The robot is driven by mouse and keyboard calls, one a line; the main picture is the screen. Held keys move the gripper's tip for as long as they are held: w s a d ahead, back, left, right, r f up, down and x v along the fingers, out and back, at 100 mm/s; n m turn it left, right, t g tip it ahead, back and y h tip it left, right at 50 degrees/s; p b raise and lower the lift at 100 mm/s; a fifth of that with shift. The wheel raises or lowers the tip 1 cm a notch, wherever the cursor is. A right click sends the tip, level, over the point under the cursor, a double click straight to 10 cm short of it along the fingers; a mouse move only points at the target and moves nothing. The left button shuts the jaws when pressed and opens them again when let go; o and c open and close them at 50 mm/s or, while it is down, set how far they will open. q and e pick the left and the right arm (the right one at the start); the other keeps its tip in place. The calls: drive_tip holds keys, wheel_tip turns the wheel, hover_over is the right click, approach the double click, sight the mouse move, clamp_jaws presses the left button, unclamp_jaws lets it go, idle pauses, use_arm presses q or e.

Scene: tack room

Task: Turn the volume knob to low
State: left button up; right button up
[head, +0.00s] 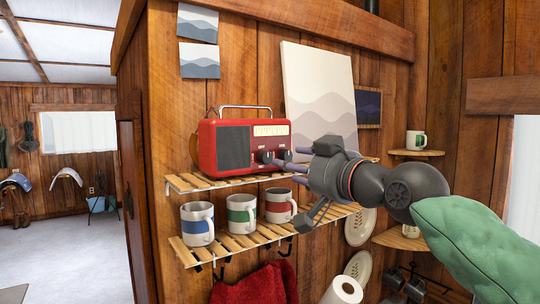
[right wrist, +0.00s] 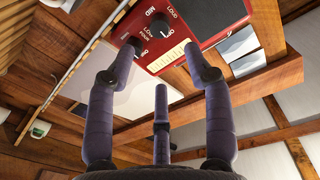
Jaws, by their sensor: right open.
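The red radio (head: 232,146) stands on the upper slatted shelf, with a dark speaker grille at left and a pale dial at right. Its dark knobs sit low on the right of its front, partly hidden by my fingers in the head view. In the right wrist view a black knob (right wrist: 160,25) has MID, LOUD and LOW printed around it; its pointer is too small to read. My right gripper (head: 288,165) is open, its purple-grey fingers spread close in front of the knobs. In the right wrist view the gripper (right wrist: 163,50) has nothing between its fingers. My left gripper is not in view.
Three striped mugs (head: 242,214) stand on the lower slatted shelf (head: 220,246) below the radio. A large wave picture (head: 318,88) leans behind, right of the radio. A red towel (head: 254,284) hangs underneath. Plates and a paper roll (head: 343,290) are lower right.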

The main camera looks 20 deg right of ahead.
sight(267, 159)
drive_tip(key=p+x, duration=0.2)
drive_tip(key=x, duration=0.7)
drive_tip(key=shift+w+a, duration=0.1)
drive_tip(key=shift+w, duration=0.1)
clamp_jaws()
